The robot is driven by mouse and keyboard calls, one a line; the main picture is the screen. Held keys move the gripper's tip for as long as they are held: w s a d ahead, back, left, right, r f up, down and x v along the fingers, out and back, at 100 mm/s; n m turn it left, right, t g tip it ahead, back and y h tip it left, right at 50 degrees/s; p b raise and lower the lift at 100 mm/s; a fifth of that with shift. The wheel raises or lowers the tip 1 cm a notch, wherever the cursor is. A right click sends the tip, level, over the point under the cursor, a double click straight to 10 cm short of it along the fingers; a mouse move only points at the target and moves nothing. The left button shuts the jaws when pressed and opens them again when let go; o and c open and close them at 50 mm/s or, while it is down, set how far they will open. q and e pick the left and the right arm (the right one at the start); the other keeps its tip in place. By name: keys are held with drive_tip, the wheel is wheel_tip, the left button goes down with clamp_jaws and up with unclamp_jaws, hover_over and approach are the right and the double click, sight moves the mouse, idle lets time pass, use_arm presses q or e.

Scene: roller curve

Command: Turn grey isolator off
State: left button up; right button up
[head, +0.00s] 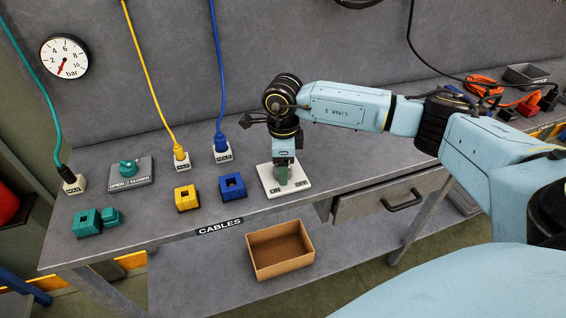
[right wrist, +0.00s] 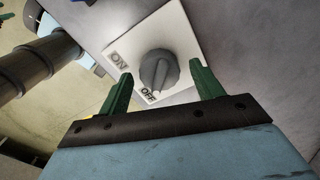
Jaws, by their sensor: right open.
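The grey isolator is a white square plate (head: 298,184) on the bench with a round grey knob (right wrist: 158,70). In the right wrist view, the plate carries an ON label (right wrist: 118,60) and an OFF label (right wrist: 150,96). The knob's ridge seems to lie toward OFF, but I cannot tell its exact setting. My right gripper (right wrist: 162,74) is open, its green fingers on either side of the knob and apart from it. In the head view, my right gripper (head: 283,176) points down over the plate and hides the knob. My left gripper is not in view.
A green OPEN/CLOSED valve (head: 128,168), yellow block (head: 186,197), blue block (head: 232,187) and teal blocks (head: 88,222) stand to the left. Cables hang into HOLD sockets. A cardboard box (head: 280,270) sits below the front edge. A pressure gauge (head: 64,56) hangs behind.

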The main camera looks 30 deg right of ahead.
wheel_tip(320, 180, up, 13)
drive_tip(key=shift+r, duration=0.2)
idle(0.3)
idle(0.3)
